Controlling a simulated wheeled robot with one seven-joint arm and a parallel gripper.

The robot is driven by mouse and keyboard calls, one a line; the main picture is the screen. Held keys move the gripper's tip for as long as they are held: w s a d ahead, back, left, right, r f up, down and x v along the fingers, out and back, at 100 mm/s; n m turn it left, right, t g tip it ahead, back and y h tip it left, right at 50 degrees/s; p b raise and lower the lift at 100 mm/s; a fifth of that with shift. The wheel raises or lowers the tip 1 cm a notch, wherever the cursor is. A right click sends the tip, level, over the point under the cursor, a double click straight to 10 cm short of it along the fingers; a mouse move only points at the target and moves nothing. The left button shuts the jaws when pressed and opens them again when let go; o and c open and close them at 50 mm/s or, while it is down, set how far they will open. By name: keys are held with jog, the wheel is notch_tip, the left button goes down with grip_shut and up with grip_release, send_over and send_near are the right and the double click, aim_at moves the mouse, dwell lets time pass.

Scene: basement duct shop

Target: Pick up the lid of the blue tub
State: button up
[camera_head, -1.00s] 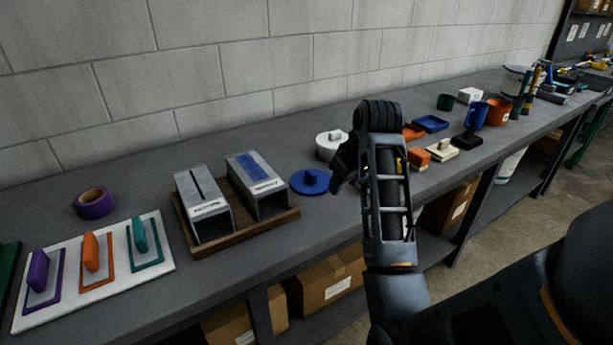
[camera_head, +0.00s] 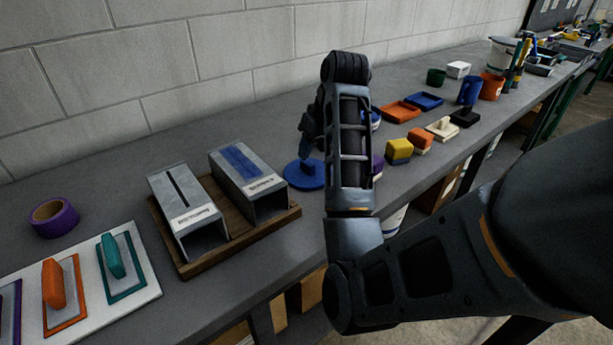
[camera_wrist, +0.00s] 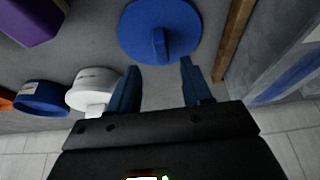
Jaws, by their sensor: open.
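The blue lid (camera_head: 303,174) is a flat round disc with an upright fin-like handle, lying on the grey bench right of two metal boxes. It also shows at the top of the wrist view (camera_wrist: 139,36). My gripper (camera_head: 310,150) is above the lid in the head view, partly hidden by my own wrist. In the wrist view my gripper (camera_wrist: 158,68) is open and empty, its fingers apart and pointing towards the lid, roughly in line with the handle.
A white round container (camera_wrist: 93,88) stands between the blue tub and my gripper. The metal boxes sit in a wooden tray (camera_head: 227,238) close left of the lid. A yellow block (camera_head: 399,149) and a purple block (camera_wrist: 30,20) are nearby. The wall is behind.

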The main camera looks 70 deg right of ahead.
aim_at(308, 163)
jog(key=shift+a+b+x, duration=0.1)
jog(key=shift+b+x, duration=0.35)
jog(key=shift+x, duration=0.85)
jog(key=shift+a+b+x, duration=0.15)
jog(key=shift+b+x, duration=0.25)
jog(key=shift+x, duration=0.95)
grip_shut()
